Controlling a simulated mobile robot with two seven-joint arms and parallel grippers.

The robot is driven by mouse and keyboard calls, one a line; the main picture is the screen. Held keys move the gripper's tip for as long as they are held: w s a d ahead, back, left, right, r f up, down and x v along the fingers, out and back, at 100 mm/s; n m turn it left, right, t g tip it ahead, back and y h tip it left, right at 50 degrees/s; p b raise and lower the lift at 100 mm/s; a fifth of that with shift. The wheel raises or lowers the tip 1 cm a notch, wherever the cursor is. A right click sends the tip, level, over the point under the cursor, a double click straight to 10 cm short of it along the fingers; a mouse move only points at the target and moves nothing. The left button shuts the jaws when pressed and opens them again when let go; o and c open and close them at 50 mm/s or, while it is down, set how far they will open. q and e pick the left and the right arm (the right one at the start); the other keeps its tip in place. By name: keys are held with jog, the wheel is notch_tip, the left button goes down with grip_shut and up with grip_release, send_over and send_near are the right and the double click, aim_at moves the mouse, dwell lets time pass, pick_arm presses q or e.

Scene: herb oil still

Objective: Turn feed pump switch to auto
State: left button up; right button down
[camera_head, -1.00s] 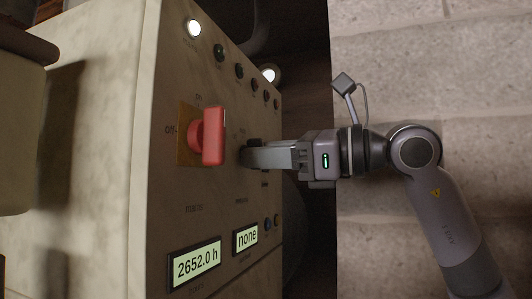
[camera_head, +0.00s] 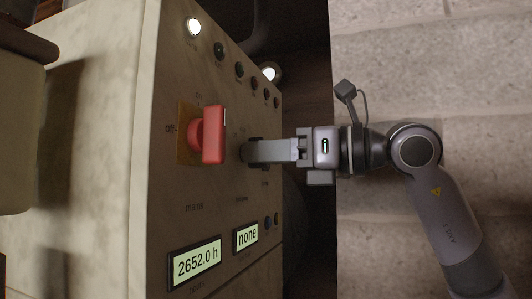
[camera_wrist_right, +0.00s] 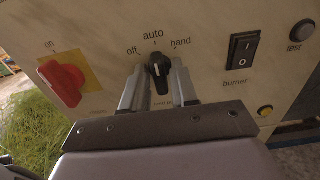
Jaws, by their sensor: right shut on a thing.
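The feed pump switch (camera_wrist_right: 159,74) is a small black rotary knob on the beige panel, under the labels off, auto and hand in the right wrist view. Its pale pointer mark appears to point up towards auto. My right gripper (camera_wrist_right: 161,84) is shut on the knob, one finger on each side. In the head view my right gripper (camera_head: 256,151) reaches the panel from the right and mostly hides the knob. My left gripper is not in view.
A red handle (camera_head: 212,136) on a yellow plate juts out close to my right gripper. A black burner rocker switch (camera_wrist_right: 243,50) is on the knob's other side. Lit displays (camera_head: 196,263), lamps and buttons share the panel (camera_head: 165,225).

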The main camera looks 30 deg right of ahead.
jog(key=c, duration=1.1)
grip_release()
jog(key=b+v, duration=0.1)
jog(key=v, duration=0.6)
jog(key=shift+s+b, duration=0.1)
jog(key=shift+b, duration=0.3)
